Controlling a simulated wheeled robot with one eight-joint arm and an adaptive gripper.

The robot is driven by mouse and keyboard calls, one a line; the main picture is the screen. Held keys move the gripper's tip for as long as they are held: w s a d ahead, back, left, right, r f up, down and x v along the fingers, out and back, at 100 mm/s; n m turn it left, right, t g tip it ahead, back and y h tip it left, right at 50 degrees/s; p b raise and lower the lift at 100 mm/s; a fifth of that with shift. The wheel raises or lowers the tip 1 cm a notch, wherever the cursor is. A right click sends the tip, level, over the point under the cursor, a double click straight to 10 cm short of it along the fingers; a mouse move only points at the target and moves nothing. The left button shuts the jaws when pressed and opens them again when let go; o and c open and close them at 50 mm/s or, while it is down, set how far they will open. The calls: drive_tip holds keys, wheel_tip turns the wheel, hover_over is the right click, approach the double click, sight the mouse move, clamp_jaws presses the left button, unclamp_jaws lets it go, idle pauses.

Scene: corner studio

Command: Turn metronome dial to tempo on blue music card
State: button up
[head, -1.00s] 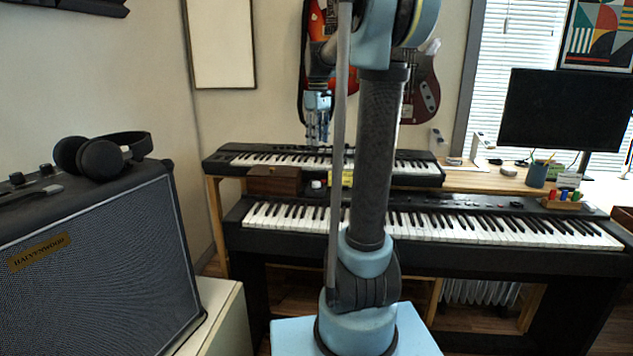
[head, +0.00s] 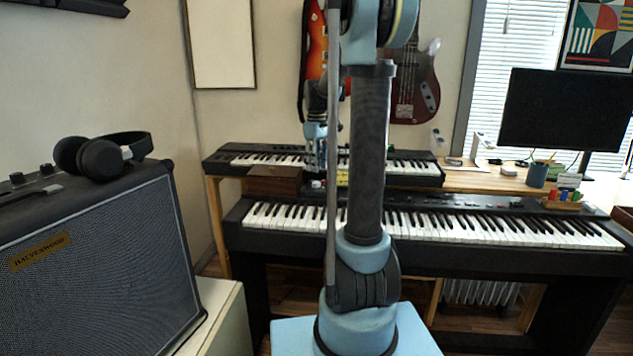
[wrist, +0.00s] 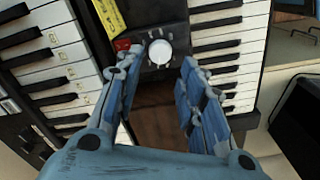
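A round white dial (wrist: 159,51) sits on a dark box-like body (wrist: 150,20) in the wrist view, which I take for the metronome. Its markings are too small to read. My gripper (wrist: 158,64) is open, with one finger on each side just short of the dial and nothing between them. In the head view my gripper (head: 316,150) hangs over the upper keyboard, partly behind my arm. A yellow card (wrist: 110,16) lies beside the dial, with a small red part (wrist: 122,44) near it. I cannot make out a blue music card.
A brown wooden box (head: 274,180) stands close to the dial. The upper keyboard (head: 235,158) and lower keyboard (head: 480,224) surround the spot. An amplifier (head: 110,260) with headphones (head: 100,153) stands at left. A desk (head: 485,180) with a monitor (head: 565,110) is at right.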

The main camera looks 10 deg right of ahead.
sight(316, 182)
drive_tip(key=shift+f, duration=3.35)
drive_tip(key=c, duration=0.8)
drive_tip(key=shift+d, duration=0.1)
